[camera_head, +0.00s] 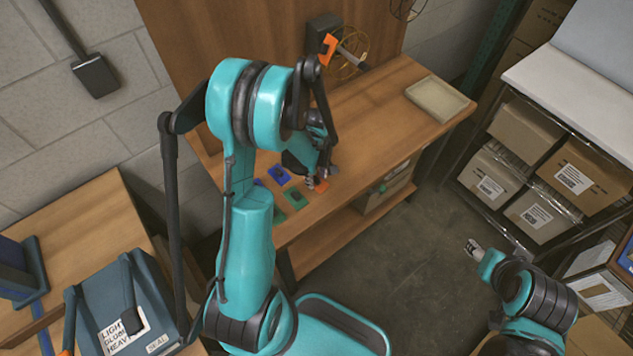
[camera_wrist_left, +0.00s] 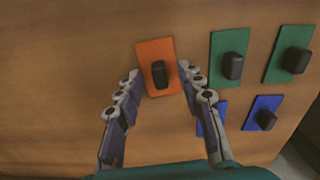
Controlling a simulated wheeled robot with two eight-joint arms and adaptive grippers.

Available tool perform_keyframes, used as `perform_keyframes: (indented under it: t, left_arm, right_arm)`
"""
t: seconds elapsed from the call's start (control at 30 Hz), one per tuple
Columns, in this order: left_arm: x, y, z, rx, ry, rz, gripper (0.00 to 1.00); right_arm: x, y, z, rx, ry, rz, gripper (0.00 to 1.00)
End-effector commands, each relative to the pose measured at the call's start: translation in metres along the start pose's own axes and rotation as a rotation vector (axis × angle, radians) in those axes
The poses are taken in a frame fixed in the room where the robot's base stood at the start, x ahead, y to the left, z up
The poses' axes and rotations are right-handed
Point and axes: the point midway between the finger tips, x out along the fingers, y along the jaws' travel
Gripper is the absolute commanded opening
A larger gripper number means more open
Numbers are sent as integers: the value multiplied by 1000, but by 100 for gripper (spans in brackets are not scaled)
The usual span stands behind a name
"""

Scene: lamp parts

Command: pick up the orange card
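The orange card (camera_wrist_left: 145,50) lies flat on the wooden bench, with a black block-like knob (camera_wrist_left: 158,75) standing on its middle. In the head view the card (camera_head: 322,187) shows only in part, beside my left gripper (camera_head: 321,178). In the left wrist view my left gripper (camera_wrist_left: 160,73) is open, with one finger on each side of the card and nothing between them but the card and its knob. I cannot tell how high the fingertips are above it. My right gripper (camera_head: 473,248) is far from the bench at the lower right, over the floor; its fingers are too small to read.
Two green cards (camera_wrist_left: 217,75) and two blue cards (camera_wrist_left: 277,102) with black knobs lie right of the orange card in the wrist view. A beige tray (camera_head: 440,94) sits at the bench's far right end. A shelf with cardboard boxes (camera_head: 572,180) stands at the right.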

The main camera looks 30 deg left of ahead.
Motion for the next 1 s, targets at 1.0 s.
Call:
perform_keyframes:
  t: [1.0]
  left_arm:
    - [-51, 7, 10, 5, 0, 0, 0]
  right_arm:
    - [-15, 0, -11, 0, 0, 0, 48]
